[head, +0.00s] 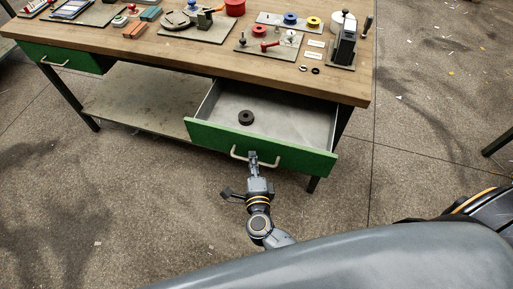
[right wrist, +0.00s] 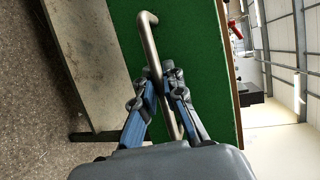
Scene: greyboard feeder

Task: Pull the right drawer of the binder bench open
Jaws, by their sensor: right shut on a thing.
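The right drawer (head: 290,150) of the binder bench (head: 210,55) has a green front and stands pulled out in the head view. Its grey inside shows, with a dark ring-shaped part (head: 246,117) lying in it. My right gripper (head: 253,158) is shut on the drawer's bar handle (head: 238,153), near the middle of the front. In the right wrist view the two fingers (right wrist: 164,78) sit on either side of the handle (right wrist: 151,45), with the green front (right wrist: 190,50) behind. My left gripper is not in view.
The left drawer (head: 62,58) is closed. A lower shelf (head: 140,95) spans beneath the bench. The wooden top carries trays, red and blue parts and a black upright device (head: 343,48) at the right.

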